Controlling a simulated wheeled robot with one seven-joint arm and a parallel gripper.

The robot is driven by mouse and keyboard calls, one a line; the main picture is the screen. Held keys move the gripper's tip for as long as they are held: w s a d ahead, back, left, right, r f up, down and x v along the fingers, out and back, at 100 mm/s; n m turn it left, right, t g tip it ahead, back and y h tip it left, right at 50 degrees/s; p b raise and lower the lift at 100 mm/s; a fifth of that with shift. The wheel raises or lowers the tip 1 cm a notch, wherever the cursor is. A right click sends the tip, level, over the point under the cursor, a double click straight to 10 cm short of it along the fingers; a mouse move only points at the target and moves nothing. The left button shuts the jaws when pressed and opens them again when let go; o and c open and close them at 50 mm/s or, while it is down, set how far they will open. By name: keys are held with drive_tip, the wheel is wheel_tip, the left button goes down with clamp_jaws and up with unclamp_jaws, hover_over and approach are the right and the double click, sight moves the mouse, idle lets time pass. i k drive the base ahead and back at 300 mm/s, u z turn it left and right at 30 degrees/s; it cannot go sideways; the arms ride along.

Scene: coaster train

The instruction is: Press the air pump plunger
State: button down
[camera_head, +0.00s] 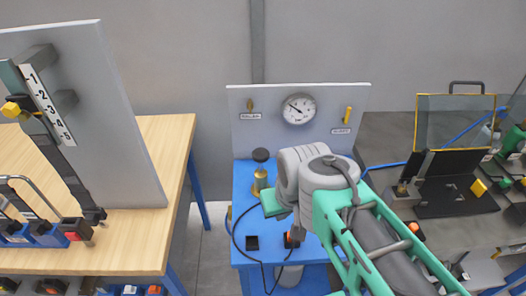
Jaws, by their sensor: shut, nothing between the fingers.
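What looks like the air pump plunger, a black round knob (261,155) on a brass body (259,181), stands upright on the blue bench (244,180), in front of the gauge panel. My gripper (297,229) hangs below my grey wrist, to the right of and nearer than the knob. It appears shut and empty, apart from the knob in the picture. The fingertips are small and partly hidden. A black and orange piece (291,240) shows close by the fingertips; I cannot tell whether they touch.
A grey panel (330,120) with a round gauge (299,109) and yellow parts stands behind the bench. A black cable and small black box (252,243) lie at the front. A wooden table (125,245) with a tall board stands left. A cluttered dark bench (385,135) stands right.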

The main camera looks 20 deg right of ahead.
sight(260, 156)
drive_tip(key=k, duration=1)
drive_tip(key=z, duration=0.65)
drive_tip(key=i, duration=0.8)
drive_tip(key=u, duration=3)
